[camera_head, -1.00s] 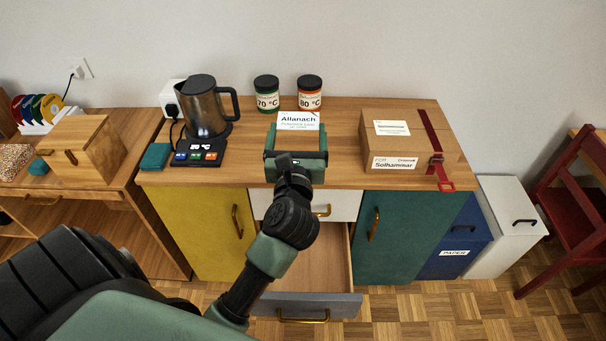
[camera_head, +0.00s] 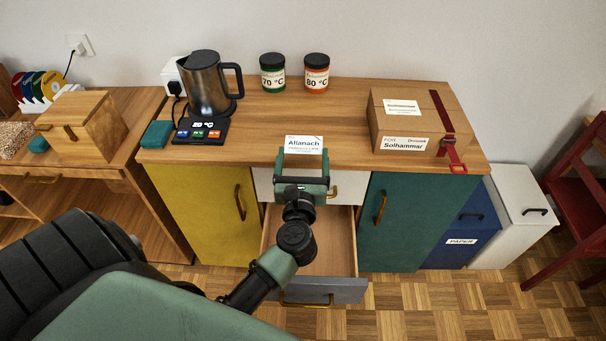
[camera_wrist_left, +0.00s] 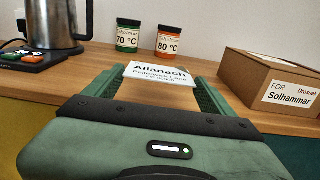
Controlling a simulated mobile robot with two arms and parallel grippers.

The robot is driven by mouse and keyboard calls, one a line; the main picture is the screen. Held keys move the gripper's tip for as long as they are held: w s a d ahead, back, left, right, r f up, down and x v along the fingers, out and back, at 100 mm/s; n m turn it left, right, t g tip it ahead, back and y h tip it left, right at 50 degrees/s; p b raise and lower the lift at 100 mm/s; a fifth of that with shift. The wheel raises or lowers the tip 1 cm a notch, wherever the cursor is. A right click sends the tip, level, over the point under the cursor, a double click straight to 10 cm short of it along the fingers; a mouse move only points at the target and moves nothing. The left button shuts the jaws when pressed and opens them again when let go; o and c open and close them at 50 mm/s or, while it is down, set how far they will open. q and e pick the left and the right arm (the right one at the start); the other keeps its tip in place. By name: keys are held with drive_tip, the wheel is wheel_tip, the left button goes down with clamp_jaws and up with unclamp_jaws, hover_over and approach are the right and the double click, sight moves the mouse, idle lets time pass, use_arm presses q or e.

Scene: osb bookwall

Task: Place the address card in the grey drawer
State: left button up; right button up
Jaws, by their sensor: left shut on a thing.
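The address card (camera_head: 303,145) is white and reads "Allanach". My left gripper (camera_head: 302,160) is shut on it, at the front edge of the cabinet top. In the left wrist view the card (camera_wrist_left: 160,76) sits between the two green fingers (camera_wrist_left: 163,84) with its text facing me. The grey drawer (camera_head: 345,290) is pulled open low in the middle of the cabinet. Its wooden inside (camera_head: 343,243) looks empty where it shows. My left arm hides part of the drawer. My right gripper is not in view.
A white drawer front (camera_head: 347,187) is shut above the grey drawer, between a yellow door (camera_head: 203,213) and a green door (camera_head: 408,222). A strapped box (camera_head: 412,118), two jars (camera_head: 316,73) and a kettle (camera_head: 208,84) stand on top. The middle of the top is clear.

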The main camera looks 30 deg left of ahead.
use_arm(q)
drive_tip(key=shift+f+b, duration=0.45)
drive_tip(key=shift+f, duration=1.95)
drive_tip(key=shift+f+b, duration=0.25)
drive_tip(key=shift+b, duration=0.05)
drive_tip(key=o, duration=1.1)
drive_tip(key=shift+o, duration=0.2)
drive_tip(key=shift+r, duration=0.2)
